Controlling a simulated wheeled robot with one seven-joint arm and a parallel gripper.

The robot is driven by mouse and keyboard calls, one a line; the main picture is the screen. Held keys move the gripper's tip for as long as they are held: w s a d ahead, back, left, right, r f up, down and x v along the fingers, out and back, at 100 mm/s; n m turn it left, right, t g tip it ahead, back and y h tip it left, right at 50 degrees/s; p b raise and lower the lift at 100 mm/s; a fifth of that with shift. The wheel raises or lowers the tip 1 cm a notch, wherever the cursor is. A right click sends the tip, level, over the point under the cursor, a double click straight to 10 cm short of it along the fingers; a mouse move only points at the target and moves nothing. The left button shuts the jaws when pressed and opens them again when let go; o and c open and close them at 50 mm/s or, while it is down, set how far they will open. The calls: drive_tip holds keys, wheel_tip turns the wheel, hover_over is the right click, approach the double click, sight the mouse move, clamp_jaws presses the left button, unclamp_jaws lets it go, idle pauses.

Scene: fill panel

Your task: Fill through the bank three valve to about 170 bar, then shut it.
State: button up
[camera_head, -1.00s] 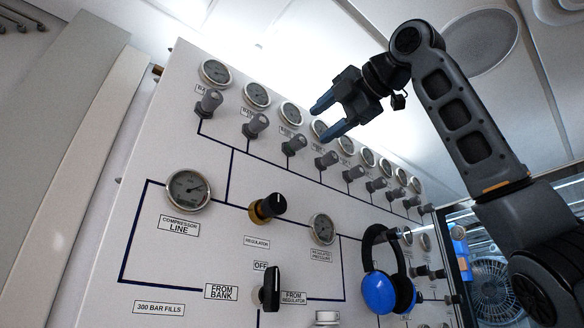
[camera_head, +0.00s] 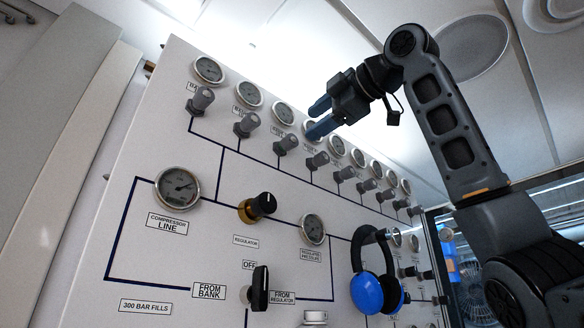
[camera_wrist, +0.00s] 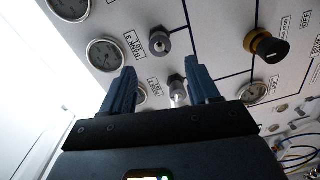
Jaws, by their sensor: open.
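The bank three valve (camera_head: 286,146) is the third grey knob from the left in the panel's upper row, below its round gauge (camera_head: 284,115). My gripper (camera_head: 319,117) is open and empty, up and right of that valve in the head view. In the wrist view, another knob (camera_wrist: 177,90) shows between the fingers, apparently bank four's. Gauge readings are too small to tell.
The compressor line gauge (camera_head: 177,188), black regulator knob (camera_head: 264,204), regulated pressure gauge (camera_head: 312,229) and black selector lever (camera_head: 259,288) are lower on the panel. Blue ear defenders (camera_head: 375,290) hang at right. Neighbouring knobs stand close together. Clear air lies before the panel's left side.

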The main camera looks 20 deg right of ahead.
sight(293, 141)
drive_tip(key=w+m+p, duration=0.1)
drive_tip(key=w+m, duration=0.1)
drive_tip(key=m, duration=0.4)
drive_tip(key=w+a+m, duration=0.1)
drive_tip(key=w+m, duration=0.2)
drive_tip(key=m, duration=0.3)
drive_tip(key=w+a+m+y+p, duration=0.1)
drive_tip(key=w+m, duration=0.1)
drive_tip(key=m, duration=0.4)
drive_tip(key=shift+w+f+p, duration=0.3)
drive_tip(key=shift+w+f, duration=0.1)
drive_tip(key=c, duration=1)
